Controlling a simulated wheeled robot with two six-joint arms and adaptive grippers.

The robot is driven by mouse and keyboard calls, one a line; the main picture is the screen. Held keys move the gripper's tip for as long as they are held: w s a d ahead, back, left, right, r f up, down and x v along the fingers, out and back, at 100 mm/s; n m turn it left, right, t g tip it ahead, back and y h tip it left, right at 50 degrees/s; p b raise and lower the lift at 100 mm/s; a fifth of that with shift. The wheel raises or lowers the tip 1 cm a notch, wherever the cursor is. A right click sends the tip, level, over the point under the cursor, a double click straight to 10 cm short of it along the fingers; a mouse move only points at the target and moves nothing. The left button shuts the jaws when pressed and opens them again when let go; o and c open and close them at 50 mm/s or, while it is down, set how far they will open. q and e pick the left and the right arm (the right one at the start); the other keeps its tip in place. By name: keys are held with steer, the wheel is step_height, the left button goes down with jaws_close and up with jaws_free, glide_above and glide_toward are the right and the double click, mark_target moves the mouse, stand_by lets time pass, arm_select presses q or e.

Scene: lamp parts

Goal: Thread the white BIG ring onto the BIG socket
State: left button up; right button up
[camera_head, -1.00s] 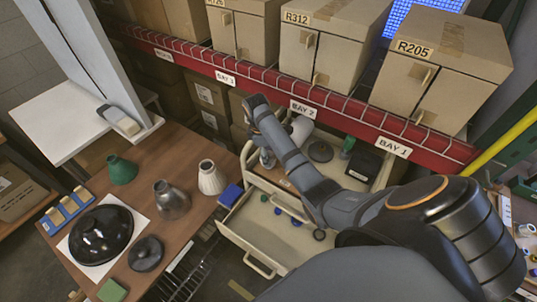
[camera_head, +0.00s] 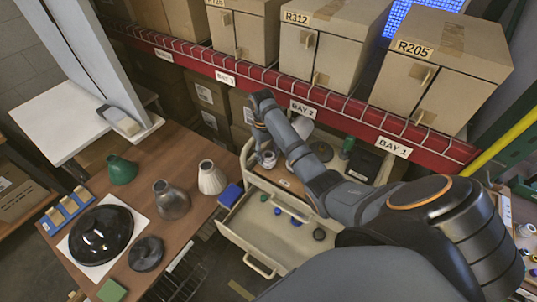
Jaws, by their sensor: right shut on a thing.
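My right gripper (camera_head: 266,157) hangs fingers-down over the left end of the drawer cabinet's top. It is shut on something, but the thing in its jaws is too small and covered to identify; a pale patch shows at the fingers. I cannot make out the white BIG ring for certain. I cannot tell which part is the BIG socket. A white part (camera_head: 302,127) stands behind my right forearm on the cabinet, partly hidden. My left gripper is out of view.
The cabinet's open drawer (camera_head: 260,240) holds small blue and dark parts. A dark disc (camera_head: 320,151), green bottle (camera_head: 347,147) and black box (camera_head: 367,163) stand on top. The wooden table (camera_head: 190,235) carries green (camera_head: 122,170), grey (camera_head: 172,199) and white (camera_head: 211,178) shades.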

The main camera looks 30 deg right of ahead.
steer(key=shift+s+a+f, duration=0.1)
steer(key=shift+s+f, duration=0.1)
steer(key=shift+f, duration=0.1)
steer(key=m, duration=0.4)
steer(key=shift+y, duration=0.4)
steer(key=m, duration=0.3)
steer(key=o, duration=0.9)
steer(key=shift+m, duration=0.6)
steer(key=o, duration=0.5)
steer(key=shift+w, duration=0.1)
steer(key=shift+c, duration=0.2)
steer(key=shift+d+r, duration=0.15)
steer(key=shift+d, duration=0.05)
